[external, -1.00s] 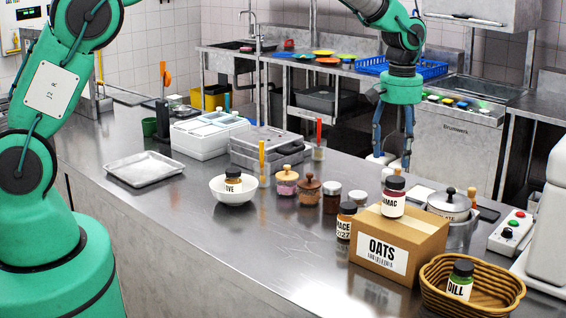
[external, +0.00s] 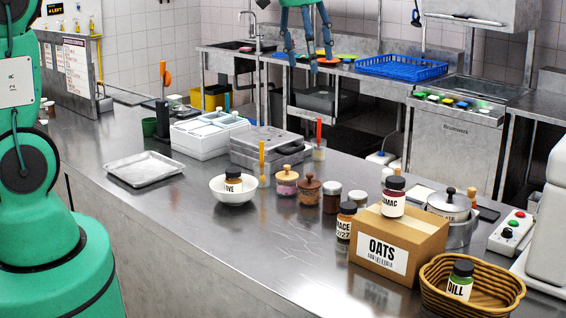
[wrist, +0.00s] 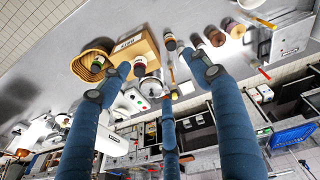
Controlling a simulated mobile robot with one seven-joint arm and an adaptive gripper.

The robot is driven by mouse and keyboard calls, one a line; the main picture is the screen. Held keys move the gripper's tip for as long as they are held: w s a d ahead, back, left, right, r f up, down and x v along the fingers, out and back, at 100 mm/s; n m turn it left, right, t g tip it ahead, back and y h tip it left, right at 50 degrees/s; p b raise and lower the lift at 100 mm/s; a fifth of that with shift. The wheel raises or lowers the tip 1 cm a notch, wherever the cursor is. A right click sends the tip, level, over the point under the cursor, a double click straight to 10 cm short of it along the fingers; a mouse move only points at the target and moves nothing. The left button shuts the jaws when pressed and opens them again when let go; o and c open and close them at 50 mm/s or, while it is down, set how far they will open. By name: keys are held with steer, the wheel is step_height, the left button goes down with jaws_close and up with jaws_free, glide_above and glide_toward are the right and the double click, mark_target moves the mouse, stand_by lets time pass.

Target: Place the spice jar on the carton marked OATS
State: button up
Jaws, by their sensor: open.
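The carton marked OATS (external: 384,252) stands on the steel counter at the right of the external view. A dark-capped spice jar with a red label ending in "MAC" (external: 393,198) stands upright on its top. The carton also shows in the wrist view (wrist: 143,46), with a jar (wrist: 139,66) at it. My gripper (external: 307,50) is at the top of the external view, well above and left of the carton. Its blue fingers are spread, with nothing between them; they also show in the wrist view (wrist: 158,77).
A jar ending in "ACE" (external: 346,222) stands beside the carton. A jar marked DILL (external: 460,281) is in the wicker basket (external: 505,296); another jar (external: 233,185) is in the white bowl (external: 233,197). A lidded pot (external: 448,205) stands behind the carton. The front left counter is clear.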

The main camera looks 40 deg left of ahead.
steer(key=s+a+r+m+t, duration=0.1)
steer(key=s+a+r, duration=0.25)
steer(key=s, duration=0.45)
steer(key=s+a+r+t, duration=0.1)
steer(key=s+a+r, duration=0.25)
steer(key=s, duration=0.35)
steer(key=s+a+f+m, duration=0.1)
steer(key=s+a, duration=0.2)
steer(key=s, duration=0.6)
steer(key=s+a+f+m+t, duration=0.1)
steer(key=s+a, duration=0.2)
steer(key=s, duration=0.5)
steer(key=shift+s+a+f, duration=0.15)
steer(key=shift+s+f, duration=0.2)
steer(key=shift+f, duration=0.05)
step_height(320, 180, down, 17)
steer(key=b, duration=1.6)
steer(key=shift+r+b, duration=0.2)
steer(key=shift+b, duration=0.1)
